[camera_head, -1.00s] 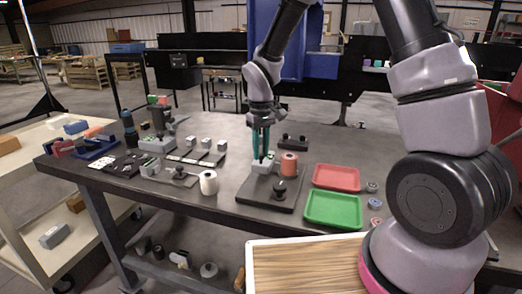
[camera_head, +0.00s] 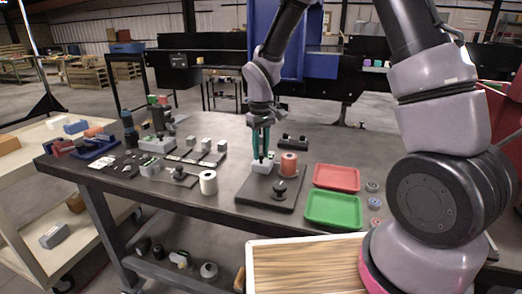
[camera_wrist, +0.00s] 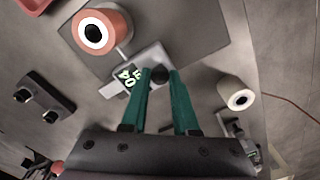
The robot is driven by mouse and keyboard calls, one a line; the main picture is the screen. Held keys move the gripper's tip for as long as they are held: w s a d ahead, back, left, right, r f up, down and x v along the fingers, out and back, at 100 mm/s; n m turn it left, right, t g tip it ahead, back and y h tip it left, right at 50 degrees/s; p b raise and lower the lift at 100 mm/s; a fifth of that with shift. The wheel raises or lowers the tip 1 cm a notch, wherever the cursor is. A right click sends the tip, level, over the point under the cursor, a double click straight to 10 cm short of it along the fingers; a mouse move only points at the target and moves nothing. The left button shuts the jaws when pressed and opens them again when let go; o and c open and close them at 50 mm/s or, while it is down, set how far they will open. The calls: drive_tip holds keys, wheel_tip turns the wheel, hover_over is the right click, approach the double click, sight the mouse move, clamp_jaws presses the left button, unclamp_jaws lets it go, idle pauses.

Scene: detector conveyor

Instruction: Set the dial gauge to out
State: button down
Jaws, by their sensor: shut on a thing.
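The dial gauge (camera_wrist: 149,59) is a small pale grey block with glowing green characters on a dark display, lying near the middle of the wrist view. I cannot read the characters surely. A round dark knob (camera_wrist: 159,75) sits by its edge. My gripper (camera_wrist: 160,73), with long green fingers, has one fingertip on each side of this knob and is shut on it. In the head view my gripper (camera_head: 261,157) points straight down onto the pale gauge block (camera_head: 261,167), which stands on a dark base plate (camera_head: 257,198). The fingers hide part of the block there.
A white roll (camera_head: 208,183) is to the left. A red tray (camera_head: 336,177) and a green tray (camera_head: 333,210) lie to the right. A black two-knobbed fixture (camera_head: 292,141) is behind.

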drive_tip(key=shift+w+a, duration=0.1)
drive_tip(key=shift+a, duration=0.05)
idle(0.5)
drive_tip(key=w+a+m, duration=0.5)
drive_tip(key=w+m, duration=0.1)
drive_tip(key=m, duration=0.3)
drive_tip(key=shift+w+a+m, duration=0.25)
drive_tip(key=shift+a+m, duration=0.15)
idle(0.5)
drive_tip(key=c, duration=0.7)
unclamp_jaws()
drive_tip(key=shift+o, duration=0.2)
